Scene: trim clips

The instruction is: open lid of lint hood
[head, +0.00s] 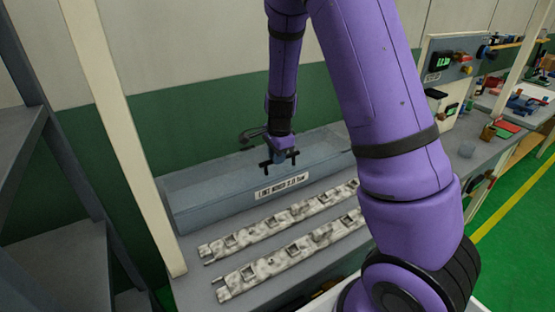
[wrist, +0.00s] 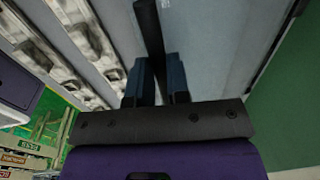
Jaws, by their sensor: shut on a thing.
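The lint hood (head: 215,205) is a long blue-grey box with a white label on its front, standing at the back of the bench. Its lid (head: 200,180) appears flat on top, though my gripper and arm cover part of it. My gripper (head: 281,158) is over the hood's front upper edge, near the label. In the wrist view, my gripper's two blue fingers (wrist: 157,72) are shut on a dark bar-like handle (wrist: 149,30). The handle runs up between the fingers against the grey hood surface.
Two mottled pale trim strips (head: 262,268) with square clips lie on the bench in front of the hood. A cream post (head: 120,140) and dark shelving (head: 60,215) stand at the left. A control box (head: 455,60) is at the right. My arm hides the hood's right end.

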